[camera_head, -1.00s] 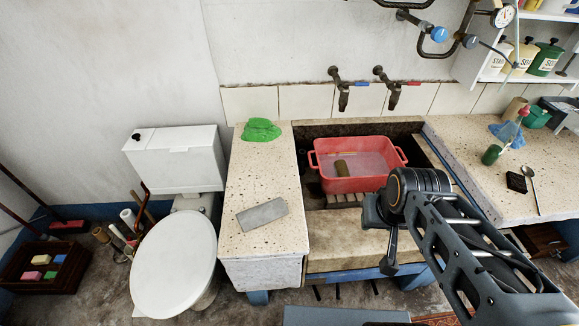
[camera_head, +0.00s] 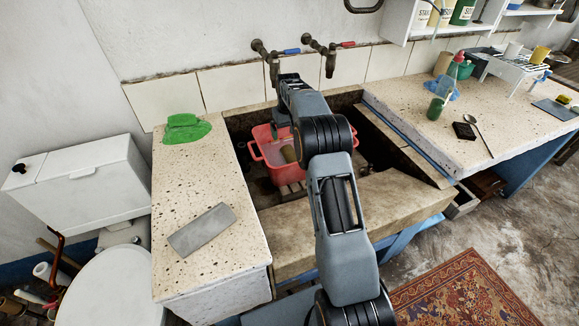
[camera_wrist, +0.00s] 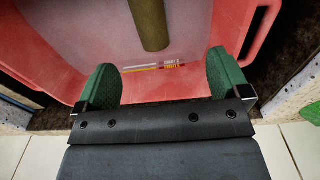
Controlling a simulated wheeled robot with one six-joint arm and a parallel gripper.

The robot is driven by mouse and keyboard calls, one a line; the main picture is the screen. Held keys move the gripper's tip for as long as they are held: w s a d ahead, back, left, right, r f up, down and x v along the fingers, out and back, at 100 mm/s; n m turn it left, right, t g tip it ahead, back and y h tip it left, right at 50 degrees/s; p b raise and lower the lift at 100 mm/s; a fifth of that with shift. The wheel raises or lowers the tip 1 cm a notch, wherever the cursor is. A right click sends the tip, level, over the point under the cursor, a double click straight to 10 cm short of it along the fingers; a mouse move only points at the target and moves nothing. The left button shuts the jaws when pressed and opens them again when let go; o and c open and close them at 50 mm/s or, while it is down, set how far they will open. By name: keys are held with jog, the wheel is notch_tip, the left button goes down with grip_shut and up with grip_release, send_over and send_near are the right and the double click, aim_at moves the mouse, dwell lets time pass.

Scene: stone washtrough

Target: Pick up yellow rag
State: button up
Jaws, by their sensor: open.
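No cloth that is plainly a yellow rag shows. A dull olive-yellow roll (camera_wrist: 150,22) lies in the red tub (camera_wrist: 240,25), and I cannot tell whether it is a rag. In the head view the roll (camera_head: 289,154) is partly hidden by my arm, inside the red tub (camera_head: 257,150) in the stone trough. My gripper (camera_wrist: 162,72) has its green fingers spread wide with nothing between them, over the near part of the tub. The roll is beyond the fingertips. In the head view my arm mostly hides the gripper.
A green rag (camera_head: 187,129) and a grey slab (camera_head: 202,229) lie on the left ledge. A blue rag (camera_head: 441,89), a spoon (camera_head: 478,135) and a yellow mug (camera_head: 540,54) are on the right counter. Taps (camera_head: 268,60) stick out above.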

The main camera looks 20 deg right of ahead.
aim_at(290, 152)
jog(key=w+d+f, duration=0.1)
jog(key=f, duration=0.2)
jog(key=w+f+b, duration=0.1)
jog(key=f, duration=0.2)
jog(key=w+d+f, duration=0.1)
jog(key=f, duration=0.3)
jog(key=shift+d+f+b, duration=0.1)
jog(key=shift+d+b, duration=0.25)
jog(key=shift+a+f+b, duration=0.2)
jog(key=shift+f, duration=1.2)
jog(key=shift+a+f+b, duration=0.15)
jog(key=shift+f, duration=1.25)
jog(key=shift+c, duration=0.2)
jog(key=c, duration=1.1)
